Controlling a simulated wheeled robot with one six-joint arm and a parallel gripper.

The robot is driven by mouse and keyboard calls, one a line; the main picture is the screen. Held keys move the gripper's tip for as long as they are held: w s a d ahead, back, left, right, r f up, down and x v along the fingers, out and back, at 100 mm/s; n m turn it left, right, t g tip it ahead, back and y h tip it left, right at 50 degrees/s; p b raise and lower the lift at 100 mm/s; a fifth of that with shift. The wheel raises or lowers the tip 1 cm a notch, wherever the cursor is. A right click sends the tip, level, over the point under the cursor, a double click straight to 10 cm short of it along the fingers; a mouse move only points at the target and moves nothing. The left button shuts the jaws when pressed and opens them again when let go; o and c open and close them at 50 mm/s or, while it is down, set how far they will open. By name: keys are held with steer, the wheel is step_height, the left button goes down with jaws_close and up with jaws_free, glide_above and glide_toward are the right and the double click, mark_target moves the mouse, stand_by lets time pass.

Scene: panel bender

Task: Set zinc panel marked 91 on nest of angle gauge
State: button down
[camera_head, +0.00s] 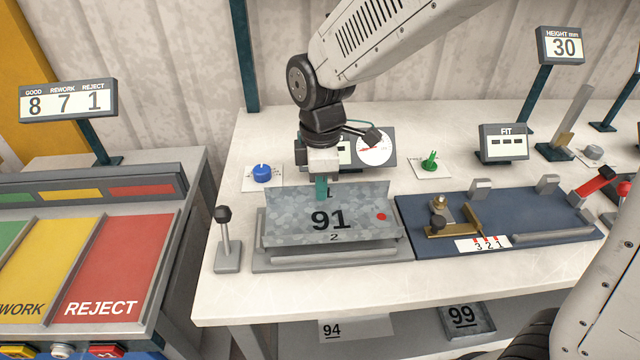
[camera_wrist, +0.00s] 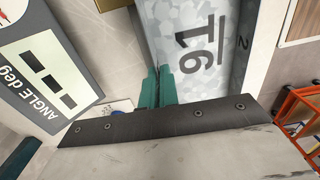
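The zinc panel marked 91 (camera_head: 290,225) is a mottled grey bent sheet with a red dot and upturned back flange. It lies level at the grey nest (camera_head: 262,262) of the angle gauge; I cannot tell whether it rests fully on it. My gripper (camera_head: 322,186) points down at the back flange, its teal fingers closed on the flange edge. In the wrist view, the fingers (camera_wrist: 159,88) are close together at the edge of the panel (camera_wrist: 190,75). The angle gauge's dial and display (camera_head: 375,148) stand behind, partly hidden by my gripper.
A lever (camera_head: 226,240) stands left of the nest. A blue fixture (camera_head: 500,215) with brass parts is close on the right. A blue knob (camera_head: 262,173) and green knob (camera_head: 430,162) are behind. Panels 94 (camera_head: 345,330) and 99 (camera_head: 467,320) lie below. Sorting bins (camera_head: 105,265) are left.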

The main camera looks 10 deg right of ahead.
steer(key=shift+f, duration=1.4)
stand_by(0.4)
steer(key=c, duration=1.6)
jaws_free()
step_height(320, 180, up, 8)
steer(key=shift+w+f, duration=0.1)
